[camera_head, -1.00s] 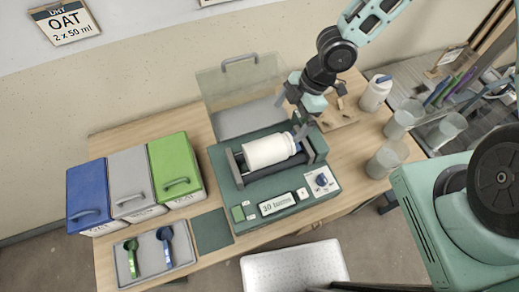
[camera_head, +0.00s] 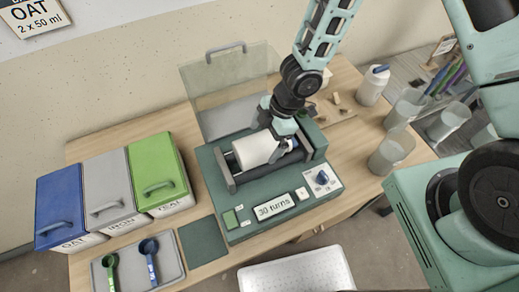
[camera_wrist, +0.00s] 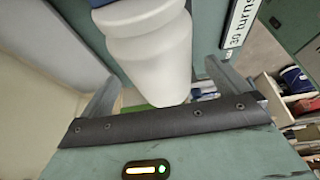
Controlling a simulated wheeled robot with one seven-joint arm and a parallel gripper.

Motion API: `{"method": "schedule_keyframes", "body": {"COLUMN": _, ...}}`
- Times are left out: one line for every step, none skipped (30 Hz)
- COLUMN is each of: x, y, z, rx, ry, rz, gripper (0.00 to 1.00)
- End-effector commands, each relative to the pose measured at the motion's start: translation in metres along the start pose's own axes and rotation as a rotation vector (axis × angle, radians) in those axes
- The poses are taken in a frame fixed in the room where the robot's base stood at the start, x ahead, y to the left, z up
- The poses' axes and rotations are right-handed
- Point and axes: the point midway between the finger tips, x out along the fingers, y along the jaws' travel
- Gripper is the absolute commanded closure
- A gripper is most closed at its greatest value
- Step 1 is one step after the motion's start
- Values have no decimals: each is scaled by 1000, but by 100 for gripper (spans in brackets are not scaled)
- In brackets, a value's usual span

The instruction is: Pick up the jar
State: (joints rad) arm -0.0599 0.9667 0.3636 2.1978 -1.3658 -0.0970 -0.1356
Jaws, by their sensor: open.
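The white jar (camera_head: 254,151) lies on its side on the rollers of the green rolling machine (camera_head: 250,212), which reads "30 turns". Its blue lid (camera_head: 292,143) is at the right end, partly hidden by my gripper. My gripper (camera_head: 280,143) is over the lid end of the jar, open. In the wrist view the jar (camera_wrist: 150,55) fills the space between the spread fingers of my gripper (camera_wrist: 168,92). The fingers appear apart from its sides. Any contact with the jar cannot be told.
A raised clear cover (camera_head: 232,80) stands behind the machine. Blue (camera_head: 72,205), grey and green bins stand to its left, with a scoop tray (camera_head: 172,258) in front. A white bottle (camera_head: 371,88) and cloudy beakers (camera_head: 391,152) stand on the right. A white perforated tray (camera_head: 298,272) is at the front.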

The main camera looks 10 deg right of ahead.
Motion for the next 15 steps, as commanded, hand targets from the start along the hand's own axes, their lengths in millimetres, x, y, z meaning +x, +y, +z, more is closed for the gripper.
{"method": "schedule_keyframes", "body": {"x": 11, "y": 0, "z": 0, "rx": -4, "ry": -2, "rz": -3, "gripper": 0}}
{"method": "schedule_keyframes", "body": {"x": 15, "y": 0, "z": 0, "rx": -4, "ry": -2, "rz": -4, "gripper": 0}}
{"method": "schedule_keyframes", "body": {"x": 20, "y": 1, "z": 0, "rx": -3, "ry": -1, "rz": -3, "gripper": 0}}
{"method": "schedule_keyframes", "body": {"x": 24, "y": 2, "z": 0, "rx": -4, "ry": -2, "rz": -2, "gripper": 0}}
{"method": "schedule_keyframes", "body": {"x": 28, "y": 1, "z": 0, "rx": -3, "ry": -2, "rz": -3, "gripper": 0}}
{"method": "schedule_keyframes", "body": {"x": 32, "y": 1, "z": 0, "rx": -3, "ry": 0, "rz": -4, "gripper": 0}}
{"method": "schedule_keyframes", "body": {"x": 35, "y": 1, "z": 0, "rx": -2, "ry": -1, "rz": -4, "gripper": 0}}
{"method": "schedule_keyframes", "body": {"x": 37, "y": 1, "z": 0, "rx": 0, "ry": -2, "rz": -4, "gripper": 0}}
{"method": "schedule_keyframes", "body": {"x": 39, "y": 1, "z": 0, "rx": -2, "ry": -1, "rz": -3, "gripper": 0}}
{"method": "schedule_keyframes", "body": {"x": 40, "y": 2, "z": 0, "rx": -2, "ry": 0, "rz": -2, "gripper": 0}}
{"method": "schedule_keyframes", "body": {"x": 41, "y": 2, "z": 0, "rx": -2, "ry": 0, "rz": -1, "gripper": 0}}
{"method": "schedule_keyframes", "body": {"x": 41, "y": 2, "z": 0, "rx": -1, "ry": 0, "rz": -1, "gripper": 0}}
{"method": "schedule_keyframes", "body": {"x": 41, "y": 2, "z": 0, "rx": -1, "ry": 0, "rz": 0, "gripper": 0}}
{"method": "schedule_keyframes", "body": {"x": 41, "y": 2, "z": 0, "rx": 0, "ry": 0, "rz": 0, "gripper": 0}}
{"method": "schedule_keyframes", "body": {"x": 41, "y": 2, "z": 0, "rx": 0, "ry": 0, "rz": 0, "gripper": 0}}
